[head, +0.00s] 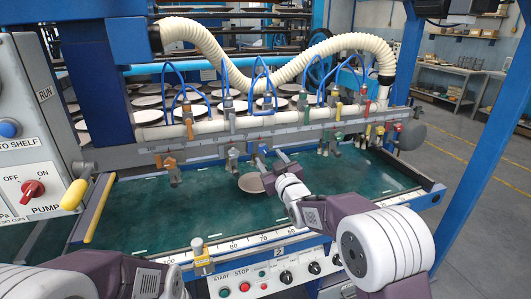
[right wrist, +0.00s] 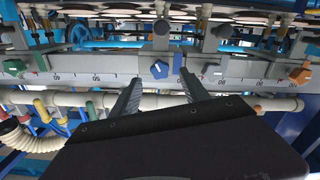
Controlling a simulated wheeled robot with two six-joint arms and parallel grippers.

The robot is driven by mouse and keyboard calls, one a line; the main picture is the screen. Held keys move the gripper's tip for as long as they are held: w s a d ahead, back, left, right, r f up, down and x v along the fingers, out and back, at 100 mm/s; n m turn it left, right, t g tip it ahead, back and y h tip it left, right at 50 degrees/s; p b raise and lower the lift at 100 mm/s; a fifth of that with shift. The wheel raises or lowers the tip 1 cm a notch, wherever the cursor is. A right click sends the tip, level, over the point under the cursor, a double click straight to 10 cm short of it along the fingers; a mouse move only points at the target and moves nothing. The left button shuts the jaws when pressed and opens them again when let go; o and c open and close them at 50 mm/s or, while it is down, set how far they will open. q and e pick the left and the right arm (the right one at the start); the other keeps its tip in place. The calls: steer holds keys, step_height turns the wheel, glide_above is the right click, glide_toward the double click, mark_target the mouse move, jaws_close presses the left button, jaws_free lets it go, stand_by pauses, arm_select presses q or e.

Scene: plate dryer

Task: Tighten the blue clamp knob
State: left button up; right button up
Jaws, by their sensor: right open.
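The blue clamp knob (right wrist: 159,69) sits on the grey scale rail (right wrist: 105,78), straight ahead in the right wrist view, where the scene looks upside down. It also shows small in the head view (head: 262,149). My right gripper (right wrist: 158,80) is open, with one finger on each side of the knob in that picture. A gap shows between knob and fingers; I cannot tell any contact. In the head view my right gripper (head: 268,163) reaches up to the rail from the right. My left arm shows at the lower left, but its fingers do not.
Neighbouring clamps with an orange knob (right wrist: 299,75) and a green knob (right wrist: 14,67) share the rail. A tan round plate (head: 251,182) lies on the green bed (head: 150,205) below my right gripper. Blue tubes and a cream hose (head: 290,72) hang above.

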mark_target(264, 150)
steer(key=x, duration=0.4)
steer(key=shift+w+a+r+p, duration=0.15)
steer(key=shift+w+r+p, duration=0.05)
steer(key=shift+p, duration=0.1)
steer(key=shift+w+a+f, duration=0.1)
steer(key=shift+w+a, duration=0.05)
steer(key=shift+w, duration=0.5)
steer(key=shift+s, duration=0.1)
jaws_close()
